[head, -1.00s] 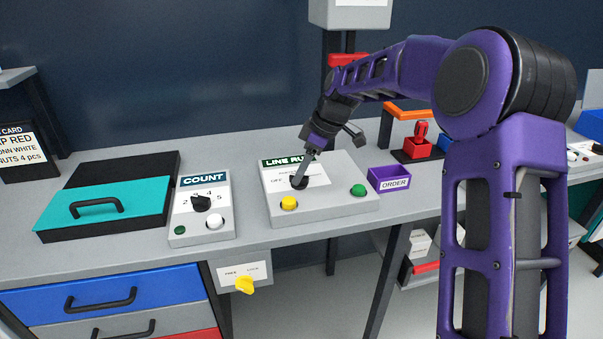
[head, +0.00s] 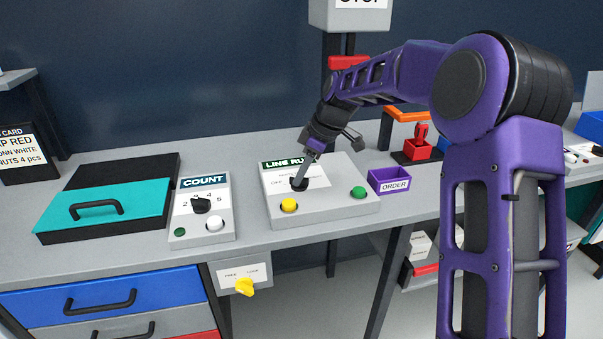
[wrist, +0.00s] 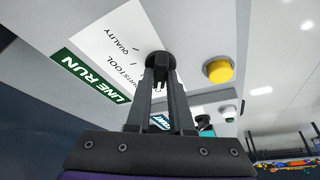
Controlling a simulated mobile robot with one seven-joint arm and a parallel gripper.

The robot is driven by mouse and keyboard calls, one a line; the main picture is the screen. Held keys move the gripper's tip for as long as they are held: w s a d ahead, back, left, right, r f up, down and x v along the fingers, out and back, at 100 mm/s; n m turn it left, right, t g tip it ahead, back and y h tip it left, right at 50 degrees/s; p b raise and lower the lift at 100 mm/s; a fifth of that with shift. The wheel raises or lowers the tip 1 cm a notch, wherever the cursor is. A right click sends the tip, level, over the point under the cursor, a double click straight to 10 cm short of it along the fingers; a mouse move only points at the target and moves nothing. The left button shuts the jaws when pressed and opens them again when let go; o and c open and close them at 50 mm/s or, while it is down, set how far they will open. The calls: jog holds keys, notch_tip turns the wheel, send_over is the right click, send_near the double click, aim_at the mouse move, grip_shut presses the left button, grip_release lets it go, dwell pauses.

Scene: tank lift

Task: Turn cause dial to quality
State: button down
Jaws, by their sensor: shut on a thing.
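The cause dial (head: 299,184) is a black knob on the grey sloped LINE RUN box (head: 335,205), in the middle of the bench. My gripper (head: 303,176) reaches down to it from above and is shut on the knob. In the wrist view the dial (wrist: 160,60) sits between the fingertips of my gripper (wrist: 161,80). The white label plate (wrist: 110,47) beside it reads QUALITY, with TOOL and another partly covered word. The knob's pointer is hidden by the fingers, so I cannot tell which word it faces.
A yellow button (head: 289,205) and a green button (head: 358,192) stand on the same box, close to the dial. The COUNT box (head: 203,228) with its own black knob is to the left. A purple ORDER bin (head: 388,181) stands to the right.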

jog(key=shift+m, duration=0.3)
jog(key=m+t, duration=0.1)
jog(key=m, duration=0.1)
jog(key=shift+s+m+b, duration=0.1)
jog(key=shift+m+b, duration=0.2)
jog(key=shift+b, duration=0.1)
jog(key=m+t+h, duration=0.1)
jog(key=m, duration=0.3)
jog(key=shift+s+a, duration=0.1)
jog(key=shift+a, duration=0.1)
jog(key=m+t+h, duration=0.1)
jog(key=m, duration=0.3)
jog(key=shift+a+h, duration=0.1)
jog(key=shift+h, duration=0.3)
jog(key=m+h, duration=0.1)
jog(key=m, duration=0.2)
jog(key=shift+a+m+t, duration=0.1)
jog(key=shift+m+t, duration=0.2)
jog(key=m+h, duration=0.2)
jog(key=m, duration=0.2)
jog(key=shift+a+m+p, duration=0.1)
jog(key=shift+m+p, duration=0.2)
jog(key=shift+m+g+h+p, duration=0.3)
jog(key=shift+m+h+p, duration=0.1)
jog(key=shift+m, duration=0.7)
jog(key=shift+m+g+h+p, duration=0.3)
jog(key=shift+m+h, duration=0.1)
jog(key=shift+m, duration=0.7)
